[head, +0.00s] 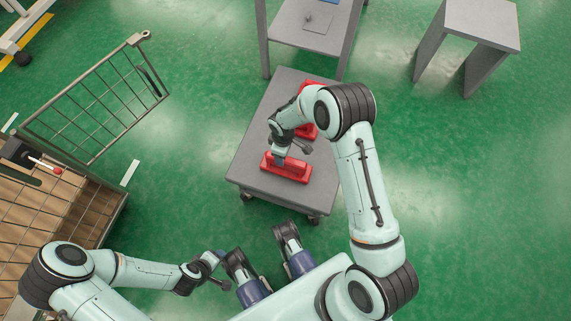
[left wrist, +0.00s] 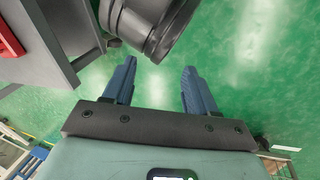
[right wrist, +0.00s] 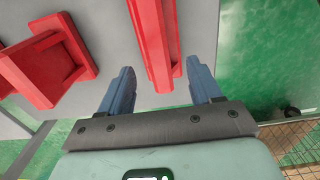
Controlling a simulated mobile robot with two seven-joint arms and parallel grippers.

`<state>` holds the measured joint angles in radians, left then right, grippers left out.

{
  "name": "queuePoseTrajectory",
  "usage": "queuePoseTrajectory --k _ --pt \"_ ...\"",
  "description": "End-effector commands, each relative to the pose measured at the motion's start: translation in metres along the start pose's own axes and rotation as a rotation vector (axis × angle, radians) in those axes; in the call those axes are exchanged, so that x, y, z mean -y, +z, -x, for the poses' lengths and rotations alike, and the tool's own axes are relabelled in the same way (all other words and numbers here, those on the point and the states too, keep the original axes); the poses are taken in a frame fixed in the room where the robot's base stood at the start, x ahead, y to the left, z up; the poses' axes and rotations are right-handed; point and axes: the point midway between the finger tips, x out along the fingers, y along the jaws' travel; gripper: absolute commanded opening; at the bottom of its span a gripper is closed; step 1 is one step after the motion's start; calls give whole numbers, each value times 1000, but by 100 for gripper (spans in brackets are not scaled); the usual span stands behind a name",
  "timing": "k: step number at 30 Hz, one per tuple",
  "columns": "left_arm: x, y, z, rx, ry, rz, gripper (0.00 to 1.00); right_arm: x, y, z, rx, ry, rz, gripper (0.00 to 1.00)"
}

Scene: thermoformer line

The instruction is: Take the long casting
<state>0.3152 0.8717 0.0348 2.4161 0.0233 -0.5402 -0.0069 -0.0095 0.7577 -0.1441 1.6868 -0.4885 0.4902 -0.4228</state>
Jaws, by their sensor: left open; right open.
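The long casting (head: 287,168) is a red bar-shaped part lying on the grey cart top near its front edge. In the right wrist view the long casting (right wrist: 154,40) runs up the picture, its near end between my fingers. My right gripper (right wrist: 160,78) is open, with one finger on each side of the casting; I cannot tell whether they touch it. In the head view my right wrist hides part of the casting. My left gripper (left wrist: 160,68) is open and empty over the green floor, away from the castings.
Another red casting (right wrist: 45,62) lies on the grey cart (head: 250,180), behind the long one and partly hidden by my right arm. A grey table (head: 305,35) stands behind the cart. A wire-mesh cage (head: 95,105) is at left, a grey stand (head: 480,25) at back right. The right floor is clear.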

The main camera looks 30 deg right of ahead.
Motion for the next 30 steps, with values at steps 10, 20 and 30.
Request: queuePoseTrajectory --k 10,20,30 --pt "4 -15 -11 -44 -3 3 57 0 2 -39 0 -1 -3 64" --pt "9 -34 -26 -97 -7 8 57 -3 10 -81 1 -2 -3 64" --pt "10 -40 -26 -115 -7 8 57 -4 10 -89 -1 -1 -3 54"
